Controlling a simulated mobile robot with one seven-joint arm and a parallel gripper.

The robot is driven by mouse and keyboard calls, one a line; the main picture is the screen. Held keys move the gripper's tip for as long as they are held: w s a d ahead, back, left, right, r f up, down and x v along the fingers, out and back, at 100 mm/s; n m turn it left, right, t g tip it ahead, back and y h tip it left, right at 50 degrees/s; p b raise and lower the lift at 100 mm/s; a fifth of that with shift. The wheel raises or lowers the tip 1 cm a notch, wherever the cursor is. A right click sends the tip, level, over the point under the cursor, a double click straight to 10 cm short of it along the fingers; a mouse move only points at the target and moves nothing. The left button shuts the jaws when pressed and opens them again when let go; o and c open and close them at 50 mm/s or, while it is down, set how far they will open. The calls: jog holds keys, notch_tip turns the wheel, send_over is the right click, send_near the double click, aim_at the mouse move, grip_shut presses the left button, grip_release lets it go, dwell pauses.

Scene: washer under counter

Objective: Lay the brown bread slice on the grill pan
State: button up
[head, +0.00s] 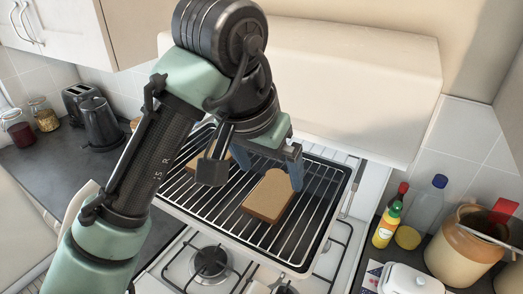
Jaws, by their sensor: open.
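A brown bread slice (268,197) lies flat on the wire rack of the grill pan (325,205), right of the pan's middle. A second bread piece (194,163) lies on the rack farther left, mostly hidden behind my arm. My gripper (270,168) is over the pan, at the far end of the front slice. It is open, with one blue-grey finger showing at the right of the slice's far end. The other finger is partly hidden by my wrist. Whether the fingers touch the slice is unclear.
The pan sits over a white gas hob with burners (210,262) in front. A yellow bottle (387,225), a clear bottle (428,205), a stoneware jar (465,250) and a white butter dish (402,279) stand at right. A kettle (101,124) and toaster (80,97) stand at left.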

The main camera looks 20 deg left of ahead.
jog(key=v, duration=0.6)
jog(key=shift+r, duration=0.35)
jog(key=shift+s+a+f, duration=0.1)
jog(key=shift+s, duration=0.15)
